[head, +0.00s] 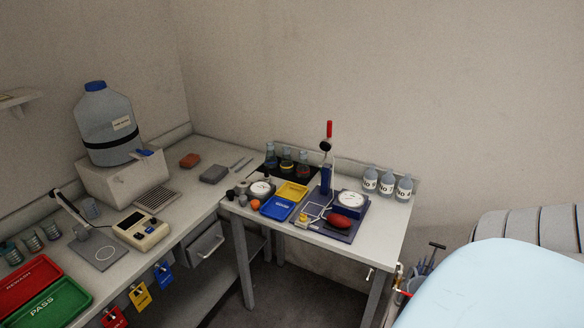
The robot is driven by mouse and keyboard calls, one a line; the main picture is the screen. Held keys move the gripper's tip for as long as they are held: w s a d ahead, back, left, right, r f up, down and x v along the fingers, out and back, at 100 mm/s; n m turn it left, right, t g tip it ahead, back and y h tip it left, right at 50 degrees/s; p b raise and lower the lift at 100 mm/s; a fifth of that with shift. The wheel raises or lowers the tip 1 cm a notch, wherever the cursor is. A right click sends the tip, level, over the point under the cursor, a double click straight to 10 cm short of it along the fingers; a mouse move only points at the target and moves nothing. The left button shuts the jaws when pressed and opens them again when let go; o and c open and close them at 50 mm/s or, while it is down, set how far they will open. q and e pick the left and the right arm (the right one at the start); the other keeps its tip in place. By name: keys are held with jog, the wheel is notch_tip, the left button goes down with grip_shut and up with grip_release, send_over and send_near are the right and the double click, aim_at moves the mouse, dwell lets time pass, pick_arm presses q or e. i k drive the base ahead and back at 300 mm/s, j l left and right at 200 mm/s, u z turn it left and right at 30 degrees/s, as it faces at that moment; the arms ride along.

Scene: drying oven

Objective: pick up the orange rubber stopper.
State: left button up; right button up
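A small orange rounded object, seemingly the orange rubber stopper (255,204), sits near the front left part of the small white side table (340,236). It is just left of a blue tray (278,209) and in front of a round white dial (261,188). Several small dark and grey pieces (231,195) stand to its left. Neither of my grippers is in view, and nothing is seen touching the orange object.
A yellow tray (292,191), flasks (287,163), a red-handled press (327,165) and white bottles (387,183) crowd the side table. A long bench (178,210) adjoins on the left. A large pale blue surface (500,285) fills the lower right. Dark floor (285,285) shows below.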

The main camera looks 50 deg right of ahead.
aim_at(254, 203)
jog(key=z, duration=1.3)
